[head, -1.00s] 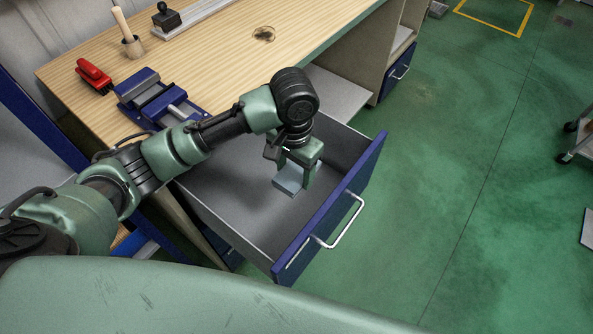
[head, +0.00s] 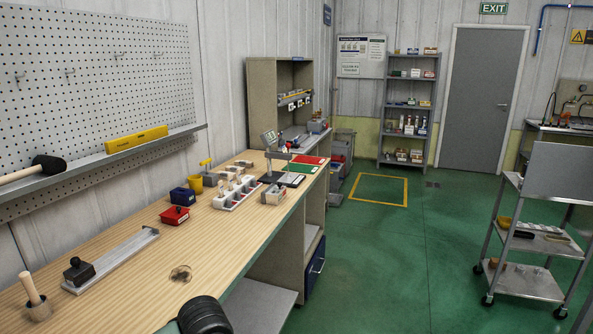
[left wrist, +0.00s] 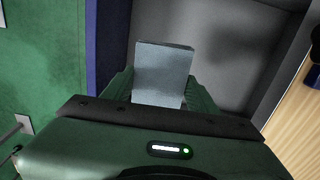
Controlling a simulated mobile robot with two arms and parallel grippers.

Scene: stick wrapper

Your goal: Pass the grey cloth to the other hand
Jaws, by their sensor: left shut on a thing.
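In the left wrist view, a grey folded cloth (left wrist: 162,68) stands up between the two green fingers of my left gripper (left wrist: 162,92). The gripper is shut on the cloth. Behind it is the grey inside of an open drawer (left wrist: 240,40) with a blue front (left wrist: 105,35). I cannot tell how far the cloth is above the drawer floor. In the head view only a dark joint of my left arm shows at the bottom edge. My right gripper is in neither view.
A grey cart (head: 525,280) stands at the right. The green floor (head: 400,260) between is clear.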

